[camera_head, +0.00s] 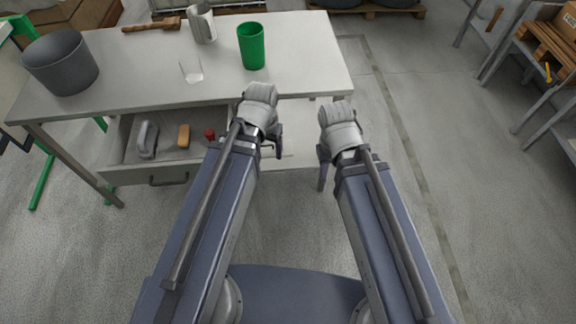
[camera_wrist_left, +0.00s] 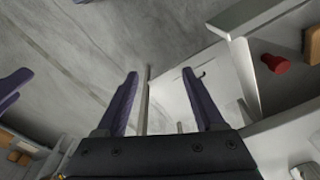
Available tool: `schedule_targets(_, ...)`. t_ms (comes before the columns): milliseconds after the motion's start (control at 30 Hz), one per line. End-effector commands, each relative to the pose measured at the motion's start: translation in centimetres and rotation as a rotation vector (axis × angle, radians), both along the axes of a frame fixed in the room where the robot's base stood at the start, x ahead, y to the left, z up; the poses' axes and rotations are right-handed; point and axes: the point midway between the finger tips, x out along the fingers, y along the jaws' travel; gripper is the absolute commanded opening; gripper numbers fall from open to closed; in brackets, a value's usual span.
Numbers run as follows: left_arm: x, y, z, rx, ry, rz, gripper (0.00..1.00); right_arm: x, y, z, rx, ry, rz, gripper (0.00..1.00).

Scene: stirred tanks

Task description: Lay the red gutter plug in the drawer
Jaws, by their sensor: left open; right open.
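The red gutter plug (camera_head: 209,133) lies inside the open drawer (camera_head: 148,178), at its right end close to the side wall. In the left wrist view the plug (camera_wrist_left: 276,64) shows at the upper right, behind the drawer wall (camera_wrist_left: 243,70). My left gripper (camera_head: 274,143) is to the right of the drawer, apart from the plug. Its two fingers (camera_wrist_left: 160,78) stand apart with nothing between them. My right gripper (camera_head: 324,158) is open, farther right over the floor, and holds nothing that I can see; its fingers are partly hidden.
The drawer also holds a grey object (camera_head: 147,139) and an orange block (camera_head: 184,136). On the table (camera_head: 300,60) above stand a green cup (camera_head: 251,47), a grey bucket (camera_head: 61,63), a clear glass (camera_head: 191,70) and a metal jug (camera_head: 202,24). A wooden-handled tool (camera_head: 151,25) lies behind.

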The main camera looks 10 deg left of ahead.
Motion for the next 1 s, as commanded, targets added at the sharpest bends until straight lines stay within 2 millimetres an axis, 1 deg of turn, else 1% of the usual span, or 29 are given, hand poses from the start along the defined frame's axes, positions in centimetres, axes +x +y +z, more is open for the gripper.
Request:
schedule_targets(33,-1.4,-2.1,0.0,0.02,0.023,-0.03,0.7,0.0,0.0,0.0,0.0,0.0,0.0,0.5)
schedule_targets(100,-2.8,-3.9,0.0,0.046,0.051,-0.047,0.7,0.0,0.0,0.0,0.0,0.0,0.0,0.5)
schedule_targets(200,-4.4,-5.6,0.0,0.078,0.076,-0.066,0.7,0.0,0.0,0.0,0.0,0.0,0.0,0.5)
schedule_targets(300,-5.2,-6.5,0.1,0.098,0.09,-0.074,0.7,0.0,0.0,0.0,0.0,0.0,0.0,0.5)
schedule_targets(433,-5.6,-6.9,0.1,0.108,0.097,-0.076,0.7,0.0,0.0,0.0,0.0,0.0,0.0,0.5)
schedule_targets(1000,-5.6,-6.8,0.1,0.107,0.096,-0.076,0.7,0.0,0.0,0.0,0.0,0.0,0.0,0.5)
